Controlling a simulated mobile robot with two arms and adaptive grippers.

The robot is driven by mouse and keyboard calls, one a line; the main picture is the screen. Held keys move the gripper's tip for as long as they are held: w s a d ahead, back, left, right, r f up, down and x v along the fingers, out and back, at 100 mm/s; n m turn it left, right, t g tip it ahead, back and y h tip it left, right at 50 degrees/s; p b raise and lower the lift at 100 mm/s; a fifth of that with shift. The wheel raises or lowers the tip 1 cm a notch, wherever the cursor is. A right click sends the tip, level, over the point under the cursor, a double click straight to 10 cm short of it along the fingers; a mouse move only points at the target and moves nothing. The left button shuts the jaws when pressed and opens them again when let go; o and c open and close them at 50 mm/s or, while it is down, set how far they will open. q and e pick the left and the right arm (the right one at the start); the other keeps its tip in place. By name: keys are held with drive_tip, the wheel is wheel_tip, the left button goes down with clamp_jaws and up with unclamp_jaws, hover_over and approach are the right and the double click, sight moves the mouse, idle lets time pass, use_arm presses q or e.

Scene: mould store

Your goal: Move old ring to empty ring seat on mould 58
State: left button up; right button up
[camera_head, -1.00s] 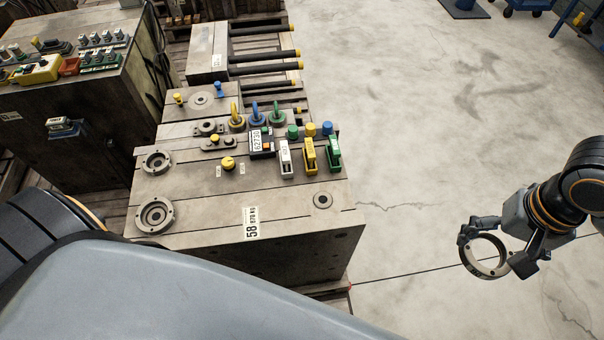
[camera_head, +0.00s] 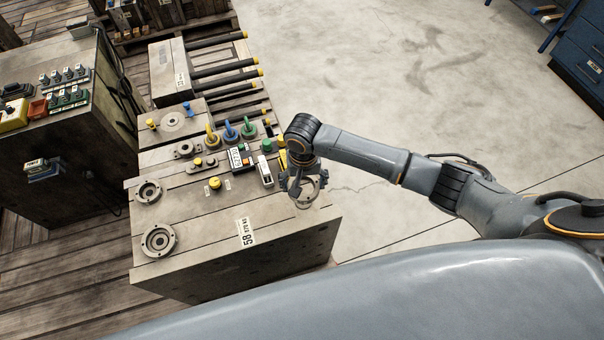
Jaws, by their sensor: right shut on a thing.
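Mould 58 (camera_head: 290,240) is a worn grey steel block with a white "58" label (camera_head: 245,232) on its top near the front edge. My right gripper (camera_head: 302,190) is shut on the old ring (camera_head: 313,192), a grey metal ring, over the right front corner of the mould's top. The arm comes in from the right. The ring seat at that corner is hidden behind the ring and gripper; I cannot tell whether the ring touches the top. Two rings, a front one (camera_head: 158,240) and a back one (camera_head: 149,191), sit at the mould's left side. My left gripper is not in view.
Another mould (camera_head: 60,150) stands at the left.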

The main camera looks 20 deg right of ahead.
drive_tip(key=shift+s+f, duration=0.1)
drive_tip(key=shift+f, duration=0.5)
drive_tip(key=shift+a+f+b, duration=0.1)
drive_tip(key=shift+f+b, duration=0.55)
drive_tip(key=shift+b, duration=0.15)
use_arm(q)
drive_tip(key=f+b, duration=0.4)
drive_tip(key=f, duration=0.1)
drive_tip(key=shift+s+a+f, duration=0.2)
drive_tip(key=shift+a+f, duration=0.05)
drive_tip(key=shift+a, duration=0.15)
use_arm(e)
wheel_tip(320, 180, down, 4)
drive_tip(key=shift+r, duration=0.2)
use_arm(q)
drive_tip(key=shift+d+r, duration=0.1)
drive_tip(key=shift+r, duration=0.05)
use_arm(e)
drive_tip(key=shift+r, duration=0.1)
use_arm(q)
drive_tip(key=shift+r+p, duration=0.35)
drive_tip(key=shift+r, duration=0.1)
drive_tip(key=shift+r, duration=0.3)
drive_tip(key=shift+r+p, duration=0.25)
drive_tip(key=shift+p, duration=0.3)
use_arm(e)
drive_tip(key=shift+f, duration=0.45)
